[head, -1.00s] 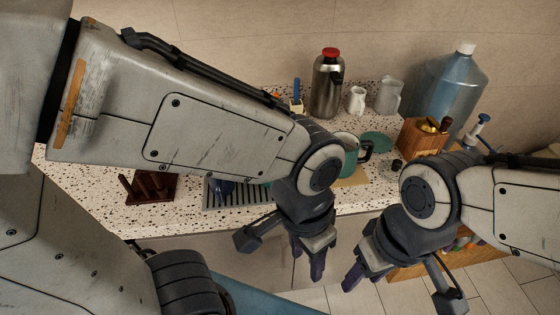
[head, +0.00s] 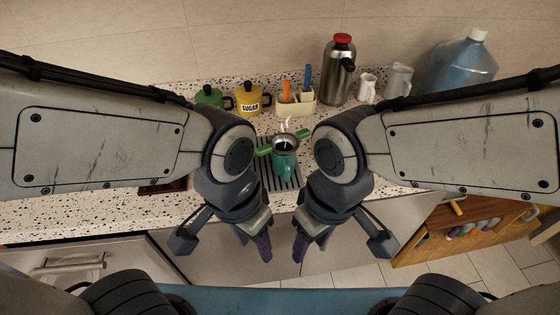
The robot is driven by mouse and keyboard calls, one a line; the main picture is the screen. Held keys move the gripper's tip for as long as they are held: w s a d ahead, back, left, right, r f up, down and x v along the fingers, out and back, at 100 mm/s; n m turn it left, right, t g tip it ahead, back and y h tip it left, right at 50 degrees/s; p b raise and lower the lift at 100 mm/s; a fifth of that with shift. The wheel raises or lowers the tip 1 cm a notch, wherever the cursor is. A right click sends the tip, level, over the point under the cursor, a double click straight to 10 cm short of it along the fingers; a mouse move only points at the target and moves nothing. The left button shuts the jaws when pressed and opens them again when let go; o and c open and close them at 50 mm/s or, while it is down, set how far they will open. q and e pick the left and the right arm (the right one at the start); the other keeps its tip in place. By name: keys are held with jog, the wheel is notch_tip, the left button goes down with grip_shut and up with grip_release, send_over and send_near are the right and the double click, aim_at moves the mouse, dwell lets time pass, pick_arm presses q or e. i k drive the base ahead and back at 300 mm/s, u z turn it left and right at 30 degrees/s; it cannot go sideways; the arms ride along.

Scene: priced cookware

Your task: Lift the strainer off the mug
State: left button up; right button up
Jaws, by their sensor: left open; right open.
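A teal mug (head: 286,163) stands on a dark slatted drip tray (head: 268,184) on the speckled counter. The strainer (head: 285,144) rests on the mug's top, with green handles sticking out to the left and the upper right. Light wisps like steam rise above it. My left gripper (head: 256,245) is open and empty, pointing down in front of the counter's edge, left of and nearer than the mug. My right gripper (head: 309,244) is open and empty, also in front of the edge, a little right of the mug. My forearms hide parts of the counter on both sides.
Behind the mug stand a green pot (head: 210,97), a yellow sugar pot (head: 251,100) and a cream utensil holder (head: 294,104). A steel flask (head: 338,72), white jugs (head: 397,80) and a large blue bottle (head: 463,68) stand to the back right.

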aim_at(275, 145)
jog(key=u, duration=2.6)
jog(key=k, duration=1.45)
jog(key=z, duration=1.65)
jog(key=i, duration=0.5)
jog(key=z, duration=0.05)
